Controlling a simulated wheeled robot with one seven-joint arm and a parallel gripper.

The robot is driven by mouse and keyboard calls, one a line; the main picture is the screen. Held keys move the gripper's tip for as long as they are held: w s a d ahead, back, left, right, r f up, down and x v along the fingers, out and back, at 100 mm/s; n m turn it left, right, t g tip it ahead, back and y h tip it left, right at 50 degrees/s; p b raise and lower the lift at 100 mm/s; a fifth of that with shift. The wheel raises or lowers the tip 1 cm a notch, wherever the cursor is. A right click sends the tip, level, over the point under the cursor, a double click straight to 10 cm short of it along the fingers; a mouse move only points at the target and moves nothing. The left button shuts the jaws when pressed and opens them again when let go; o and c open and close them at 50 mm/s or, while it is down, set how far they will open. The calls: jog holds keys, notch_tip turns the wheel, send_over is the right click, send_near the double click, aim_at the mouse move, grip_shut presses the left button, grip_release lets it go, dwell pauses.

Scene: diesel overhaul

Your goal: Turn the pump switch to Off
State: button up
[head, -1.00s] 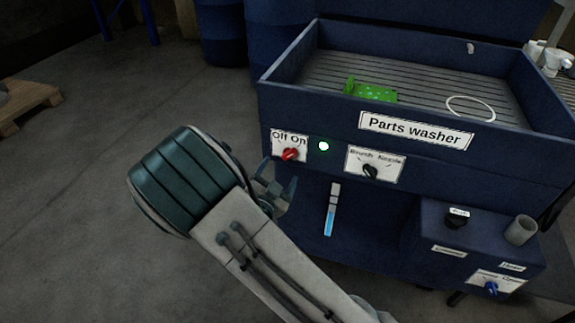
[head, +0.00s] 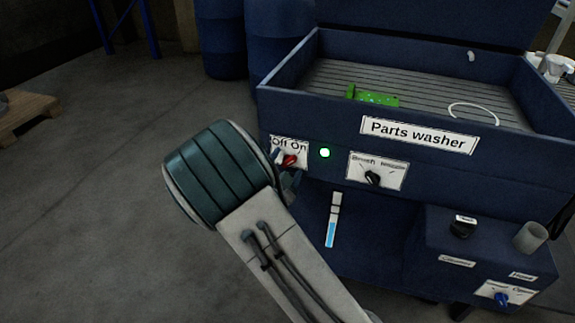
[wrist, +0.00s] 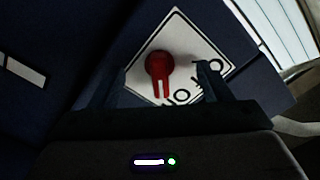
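The pump switch is a red knob (head: 290,160) on a white Off/On plate (head: 299,145) at the front left of the parts washer (head: 330,130). In the wrist view the knob (wrist: 159,68) shows large, with its pointer towards the On side. My gripper (head: 284,168) is close to the plate in the head view, its fingers partly hidden by my wrist. In the wrist view my gripper (wrist: 164,84) is open and empty, with a finger on either side of the knob and gaps between. I cannot tell how far the fingertips are from the panel.
A lit green lamp (head: 325,153) is right of the switch. A Brush/Nozzle plate with a black knob (head: 373,178) is farther right. A blue-filled level gauge (head: 333,220) is below. A green part (head: 375,97) lies in the basin.

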jog(key=c, duration=1.3)
jog(key=shift+o, duration=0.2)
jog(key=shift+r+n+p, duration=0.25)
jog(key=shift+n+p, duration=0.75)
jog(key=shift+p, duration=0.05)
jog(key=n+p, duration=0.4)
jog(key=n, duration=0.2)
jog(key=shift+a+n, duration=0.15)
jog(key=shift+n, duration=0.25)
jog(key=n+p, duration=0.3)
jog(key=n, duration=0.2)
jog(key=shift+f, duration=0.1)
jog(key=n+p, duration=0.1)
jog(key=n, duration=0.1)
jog(key=n+p, duration=0.1)
jog(key=n, duration=0.1)
jog(key=shift+w+a+f, duration=0.1)
jog(key=shift+f, duration=0.1)
jog(key=o, duration=1.5)
